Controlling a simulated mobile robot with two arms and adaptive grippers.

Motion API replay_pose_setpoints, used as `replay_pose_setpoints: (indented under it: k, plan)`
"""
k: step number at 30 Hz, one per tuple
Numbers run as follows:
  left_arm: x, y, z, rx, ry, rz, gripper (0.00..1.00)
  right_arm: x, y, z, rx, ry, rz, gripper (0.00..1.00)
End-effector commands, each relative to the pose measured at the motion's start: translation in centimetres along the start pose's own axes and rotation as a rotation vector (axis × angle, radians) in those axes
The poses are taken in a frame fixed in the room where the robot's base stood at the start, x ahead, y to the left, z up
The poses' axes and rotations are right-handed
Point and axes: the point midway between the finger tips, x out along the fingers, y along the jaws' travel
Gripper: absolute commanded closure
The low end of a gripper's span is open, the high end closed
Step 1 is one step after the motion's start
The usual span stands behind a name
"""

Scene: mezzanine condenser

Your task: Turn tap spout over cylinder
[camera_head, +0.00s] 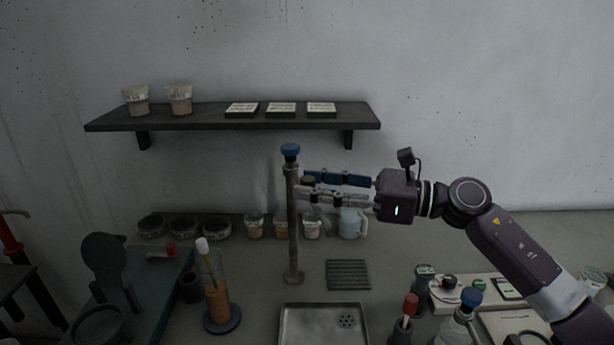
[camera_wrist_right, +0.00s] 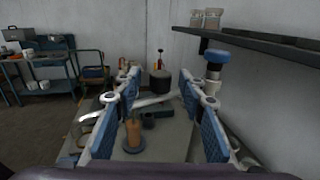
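The tap's upright grey post with a blue top (camera_head: 290,150) stands behind the sink in the head view. The blue top also shows at the upper right of the wrist view (camera_wrist_right: 216,57). The cylinder (camera_head: 217,300), holding orange liquid on a round blue base, stands left of the tap; the wrist view shows it between my fingers, further off (camera_wrist_right: 133,130). My right gripper (camera_head: 308,186) is at the upper post, coming from the right, with its fingers apart. The spout is largely hidden by the fingers; I cannot tell whether they touch it. My left gripper is out of view.
A dark wall shelf (camera_head: 200,118) with jars and trays is above and behind the tap. A metal sink (camera_head: 284,335) and a drain grate (camera_head: 348,274) lie below my right gripper. Bottles (camera_head: 402,325) stand front right. Several jars (camera_head: 253,227) line the back.

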Motion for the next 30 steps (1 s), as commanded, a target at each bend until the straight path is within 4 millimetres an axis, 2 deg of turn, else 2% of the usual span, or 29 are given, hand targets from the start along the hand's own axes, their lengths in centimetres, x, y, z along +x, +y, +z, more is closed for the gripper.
replay_pose_setpoints:
  k: [5,13,23,30]
  plan:
    - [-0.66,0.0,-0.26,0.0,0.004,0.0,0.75,1.37,-0.02,0.08,0.001,-0.001,-0.001,0.63]
    - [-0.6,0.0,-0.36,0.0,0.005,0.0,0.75,1.52,-0.01,-0.07,0.001,0.0,-0.001,0.63]
    - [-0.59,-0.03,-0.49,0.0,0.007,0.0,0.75,1.49,-0.02,-0.06,0.001,0.0,-0.001,0.99]
    - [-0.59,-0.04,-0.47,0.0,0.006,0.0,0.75,1.47,-0.03,-0.04,0.001,0.0,-0.001,1.0]
